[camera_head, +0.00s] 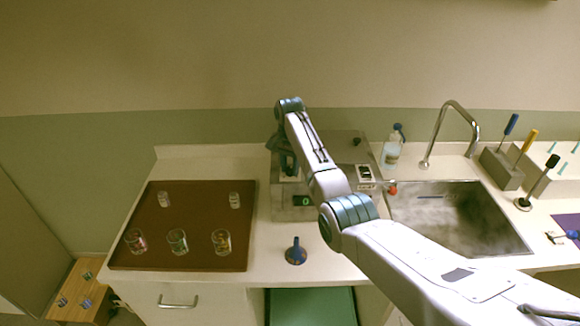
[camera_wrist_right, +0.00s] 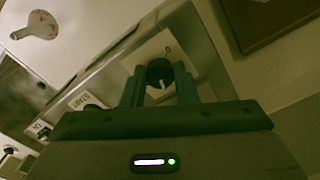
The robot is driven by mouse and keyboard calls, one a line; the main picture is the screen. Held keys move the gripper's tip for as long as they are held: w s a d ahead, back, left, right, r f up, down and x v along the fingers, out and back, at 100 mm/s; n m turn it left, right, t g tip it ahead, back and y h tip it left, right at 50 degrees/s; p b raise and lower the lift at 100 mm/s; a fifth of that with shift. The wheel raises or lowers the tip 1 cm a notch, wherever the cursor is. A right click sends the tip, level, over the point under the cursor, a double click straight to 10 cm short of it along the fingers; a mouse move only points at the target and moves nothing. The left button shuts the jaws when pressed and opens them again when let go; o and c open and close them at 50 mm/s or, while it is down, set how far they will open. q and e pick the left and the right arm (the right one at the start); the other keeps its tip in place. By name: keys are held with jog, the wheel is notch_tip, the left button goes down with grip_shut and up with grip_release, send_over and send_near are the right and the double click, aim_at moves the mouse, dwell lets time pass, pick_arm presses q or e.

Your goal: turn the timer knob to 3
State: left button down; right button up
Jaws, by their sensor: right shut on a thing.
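The grey machine (camera_head: 283,206) stands on the counter against the back wall, with a small display (camera_head: 302,200) showing a green 0 on its front. In the right wrist view the dark round timer knob (camera_wrist_right: 160,71) with a pale pointer line sits between the two fingers. My right gripper (camera_wrist_right: 160,88) is shut on this knob. In the head view my right arm reaches over from the lower right, and the gripper (camera_head: 288,164) is partly hidden at the machine. The numbers around the knob are not readable. My left gripper is not in view.
A brown tray (camera_head: 190,195) with several glass jars lies left of the machine. A blue funnel-like piece (camera_head: 296,252) stands in front. A sink (camera_head: 455,225) with faucet (camera_head: 437,135), a clear bottle (camera_head: 392,150) and a tool block (camera_head: 502,167) are to the right.

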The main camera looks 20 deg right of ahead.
jog(key=shift+w+r+m, duration=0.1)
jog(key=shift+r+m, duration=0.15)
jog(key=shift+m, duration=0.35)
jog(key=o, duration=1)
jog(key=shift+f, duration=0.1)
